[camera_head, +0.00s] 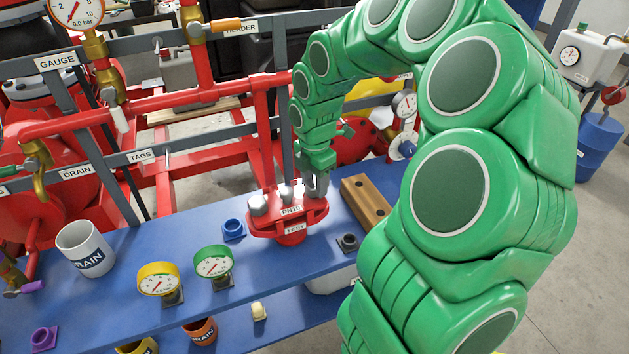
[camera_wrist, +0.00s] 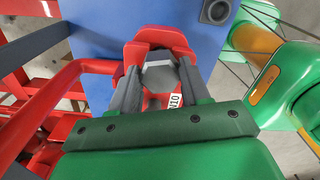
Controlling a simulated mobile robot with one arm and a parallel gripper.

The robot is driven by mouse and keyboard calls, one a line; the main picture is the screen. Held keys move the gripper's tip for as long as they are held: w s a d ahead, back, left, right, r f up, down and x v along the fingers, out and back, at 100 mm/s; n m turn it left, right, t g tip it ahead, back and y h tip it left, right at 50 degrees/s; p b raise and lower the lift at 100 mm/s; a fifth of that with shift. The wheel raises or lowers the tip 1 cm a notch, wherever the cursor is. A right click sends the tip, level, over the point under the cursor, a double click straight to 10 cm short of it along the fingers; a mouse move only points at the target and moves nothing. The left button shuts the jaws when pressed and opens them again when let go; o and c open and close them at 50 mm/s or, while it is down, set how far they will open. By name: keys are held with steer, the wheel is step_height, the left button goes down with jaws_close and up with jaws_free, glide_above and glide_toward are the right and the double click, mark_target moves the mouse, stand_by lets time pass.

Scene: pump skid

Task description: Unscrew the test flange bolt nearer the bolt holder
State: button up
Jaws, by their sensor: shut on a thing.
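The red test flange (camera_head: 292,238), labelled PN10 and TEST, stands on the blue bench. A grey hex bolt head (camera_head: 258,204) shows on its left side, and a smaller grey piece (camera_head: 286,193) shows near its middle. My gripper (camera_head: 316,185) is over the flange's right side, the side nearer the wooden block with holes (camera_head: 366,203), which looks like the bolt holder. In the wrist view my gripper (camera_wrist: 158,78) has its two grey fingers on either side of a hex bolt head (camera_wrist: 161,75), shut on it. The bolt's shank is hidden.
A black square socket (camera_head: 348,243) sits right of the flange, a blue one (camera_head: 233,229) left of it. Two gauges (camera_head: 213,263) (camera_head: 158,280) and a white mug (camera_head: 85,248) stand further left. Red pipes and a grey rail (camera_head: 150,152) run behind the bench (camera_head: 130,312).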

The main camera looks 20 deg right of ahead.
steer(key=o, duration=1.1)
steer(key=shift+o, duration=0.2)
steer(key=shift+r, duration=3.9)
